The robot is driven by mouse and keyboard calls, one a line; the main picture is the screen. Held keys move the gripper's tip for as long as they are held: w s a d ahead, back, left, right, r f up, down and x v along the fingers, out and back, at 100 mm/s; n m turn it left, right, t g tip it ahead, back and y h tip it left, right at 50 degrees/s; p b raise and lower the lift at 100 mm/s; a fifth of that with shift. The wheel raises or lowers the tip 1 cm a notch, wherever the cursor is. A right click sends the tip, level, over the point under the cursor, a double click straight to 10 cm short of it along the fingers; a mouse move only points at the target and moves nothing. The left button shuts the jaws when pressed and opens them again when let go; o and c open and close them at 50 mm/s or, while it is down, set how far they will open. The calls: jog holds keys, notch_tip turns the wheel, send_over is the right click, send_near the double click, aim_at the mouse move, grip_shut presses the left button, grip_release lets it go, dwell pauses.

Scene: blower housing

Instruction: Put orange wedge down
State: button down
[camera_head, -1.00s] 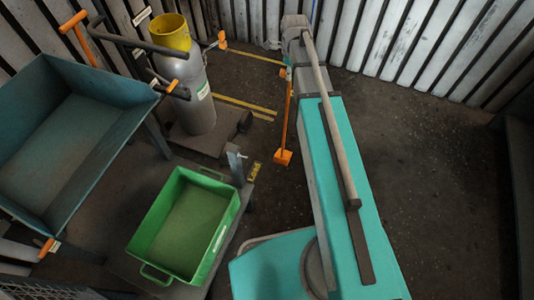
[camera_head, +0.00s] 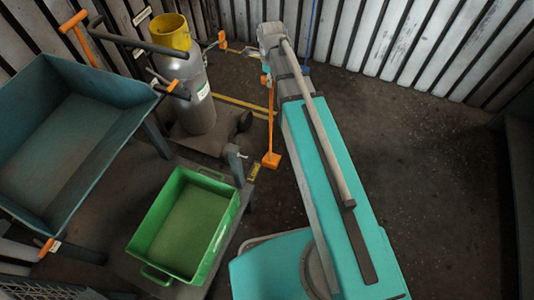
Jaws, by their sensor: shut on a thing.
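The orange wedge (camera_head: 271,160) is a small block at the lower end of a long thin orange rod. It hangs below and left of my teal arm, right of the green bin, over the dark floor. I cannot tell whether it touches the floor. My gripper (camera_head: 266,79) is small and partly hidden at the far end of my arm. It is shut on the upper end of the wedge's rod.
A green bin (camera_head: 230,218) sits on a low grey platform marked "Load". A grey gas cylinder (camera_head: 193,95) with a yellow top stands behind it. A blue-grey tub cart (camera_head: 110,150) is at left. Slatted walls (camera_head: 420,45) close the back; right floor is clear.

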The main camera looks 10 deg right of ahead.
jog(key=shift+w, duration=0.1)
jog(key=w+f+b, duration=0.9)
jog(key=w, duration=0.4)
dwell(0.4)
jog(key=shift+w+f, duration=0.1)
jog(key=shift+w+f+b, duration=0.15)
jog(key=shift+f+b, duration=0.8)
jog(key=shift+b, duration=0.1)
jog(key=shift+w+f+b, duration=0.15)
jog(key=shift+f+b, duration=0.8)
jog(key=shift+b, duration=0.05)
jog(key=shift+f, duration=0.1)
